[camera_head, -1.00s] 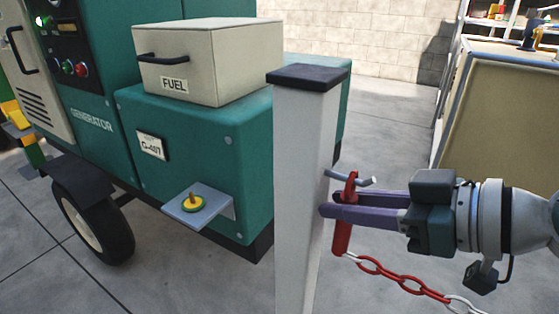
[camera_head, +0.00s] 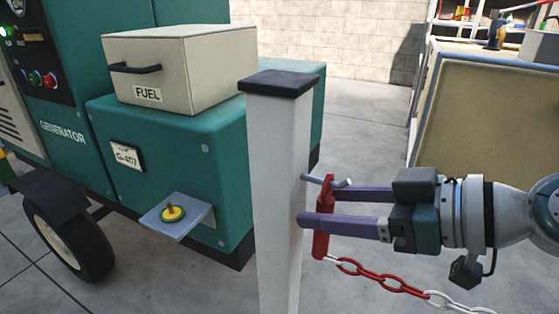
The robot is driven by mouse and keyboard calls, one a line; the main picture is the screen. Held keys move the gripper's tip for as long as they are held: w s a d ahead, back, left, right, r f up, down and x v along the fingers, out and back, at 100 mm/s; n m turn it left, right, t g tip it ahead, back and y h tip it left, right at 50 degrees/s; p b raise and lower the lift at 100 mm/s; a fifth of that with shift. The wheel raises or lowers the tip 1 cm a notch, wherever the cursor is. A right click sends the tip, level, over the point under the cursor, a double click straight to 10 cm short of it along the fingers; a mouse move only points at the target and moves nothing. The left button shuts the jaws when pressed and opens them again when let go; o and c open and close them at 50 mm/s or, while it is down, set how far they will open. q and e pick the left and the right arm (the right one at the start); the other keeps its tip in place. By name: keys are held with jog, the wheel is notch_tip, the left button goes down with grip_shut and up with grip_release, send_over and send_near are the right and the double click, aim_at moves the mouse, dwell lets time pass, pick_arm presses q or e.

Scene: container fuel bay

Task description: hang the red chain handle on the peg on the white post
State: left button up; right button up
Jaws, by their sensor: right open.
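The white post (camera_head: 277,190) with a black cap stands upright in the middle. A grey peg (camera_head: 342,184) sticks out from its right side, with an upturned tip. The red chain handle (camera_head: 321,232) hangs upright beside the post, its top loop at the peg and seemingly around it. A red and white chain (camera_head: 375,275) runs from its lower end to the lower right. My right gripper (camera_head: 312,206) comes in from the right and is open, its purple fingers on either side of the handle. I cannot tell whether a finger still touches it. My left gripper is not in view.
The green generator (camera_head: 185,160) stands left of the post, with a beige FUEL box (camera_head: 185,70) on top. A small grey shelf (camera_head: 178,217) with a yellow-green knob juts from it. A tan cabinet (camera_head: 490,115) stands back right. The floor between is clear.

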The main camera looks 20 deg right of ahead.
jog(key=f+v, duration=0.1)
jog(key=v, duration=0.7)
jog(key=s+a+r+g+h+p, duration=0.1)
jog(key=s+a+r+g+p, duration=0.3)
jog(key=r+p, duration=0.55)
jog(key=s+a+r+g+h+p, duration=0.1)
jog(key=s+a+r+g+p, duration=0.15)
jog(key=s+r+p, duration=0.65)
notch_tip(320, 180, up, 45)
jog(key=d+m+g+h+p, duration=0.1)
jog(key=m+h+p, duration=0.3)
jog(key=p, duration=4.8)
jog(key=shift+w+d+h, duration=0.25)
jog(key=shift+d+h, duration=0.15)
jog(key=shift+d, duration=0.1)
